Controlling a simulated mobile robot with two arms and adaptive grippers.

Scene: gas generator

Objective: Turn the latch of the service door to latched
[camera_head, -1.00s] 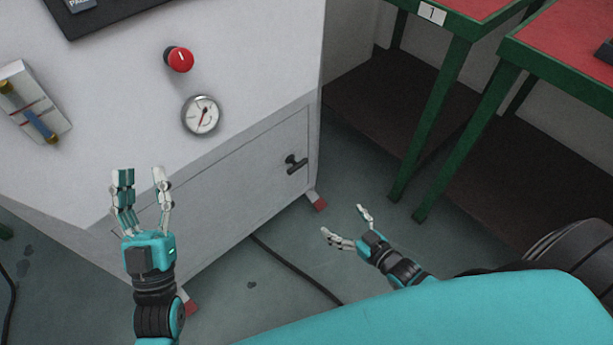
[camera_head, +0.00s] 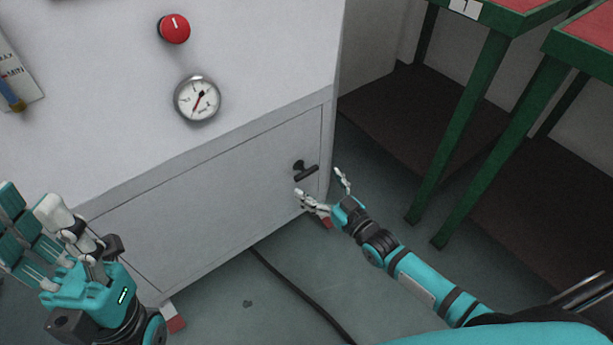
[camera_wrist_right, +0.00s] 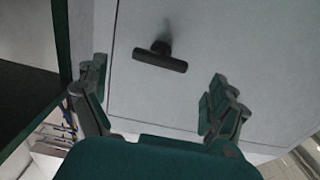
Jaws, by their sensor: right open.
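The service door (camera_head: 215,200) is the grey panel low on the machine's front, and it looks closed. Its black T-shaped latch (camera_head: 306,172) sits near the door's right edge, its bar slightly tilted in the head view. In the right wrist view the latch (camera_wrist_right: 160,58) is ahead, between and beyond the fingers, untouched. My right gripper (camera_head: 322,190) is open and empty, just below the latch; it also shows in the right wrist view (camera_wrist_right: 155,95). My left gripper (camera_head: 35,215) is at the lower left, away from the latch, with its fingers apart and empty.
A red knob (camera_head: 174,29) and a round gauge (camera_head: 198,99) are on the machine above the door. Green-framed tables (camera_head: 470,130) stand close on the right. A black cable (camera_head: 300,285) lies on the floor.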

